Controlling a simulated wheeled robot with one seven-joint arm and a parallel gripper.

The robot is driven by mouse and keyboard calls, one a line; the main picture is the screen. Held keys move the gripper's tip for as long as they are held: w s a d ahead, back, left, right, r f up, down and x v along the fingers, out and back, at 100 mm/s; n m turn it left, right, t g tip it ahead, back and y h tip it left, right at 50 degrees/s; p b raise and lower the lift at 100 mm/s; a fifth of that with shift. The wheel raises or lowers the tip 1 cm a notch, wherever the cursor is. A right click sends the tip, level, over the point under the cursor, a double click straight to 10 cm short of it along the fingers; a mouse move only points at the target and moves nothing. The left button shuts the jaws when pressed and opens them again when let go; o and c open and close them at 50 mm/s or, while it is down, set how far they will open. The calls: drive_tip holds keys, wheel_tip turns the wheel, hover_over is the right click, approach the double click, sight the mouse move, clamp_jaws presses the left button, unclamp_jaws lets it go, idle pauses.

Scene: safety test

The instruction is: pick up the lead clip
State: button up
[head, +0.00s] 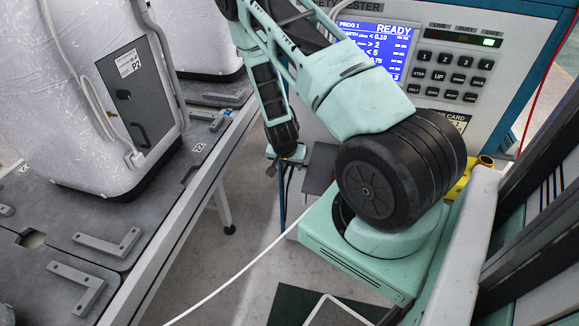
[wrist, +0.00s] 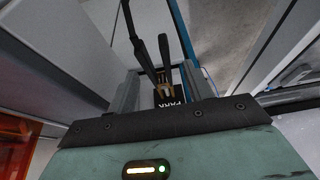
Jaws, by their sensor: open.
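The lead clip (wrist: 164,62) shows in the wrist view as a black clip with copper-coloured jaws. Its jaws lie at a dark plate marked PARK (wrist: 168,98); I cannot tell whether they grip it. My gripper (wrist: 158,84) is open, with one finger on each side of the clip and plate. A gap shows on both sides, and the fingers are not closed on the clip. In the head view my gripper (head: 287,156) hangs low, left of the tester. I cannot make out the clip there.
The tester (head: 492,80) with its READY screen stands behind my arm. At left is a grey worktable (head: 150,215) with a wrapped white unit (head: 60,95) and metal brackets (head: 108,243). A white cable (head: 240,272) crosses low in front. Floor shows between worktable and tester.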

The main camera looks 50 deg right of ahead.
drive_tip(key=shift+c, duration=0.3)
drive_tip(key=c, duration=0.9)
drive_tip(key=shift+o, duration=0.2)
wheel_tip(320, 180, up, 9)
drive_tip(key=shift+f+b, duration=0.2)
drive_tip(key=shift+b, duration=0.15)
drive_tip(key=r, duration=0.1)
approach(289, 166)
drive_tip(key=shift+v, duration=1.1)
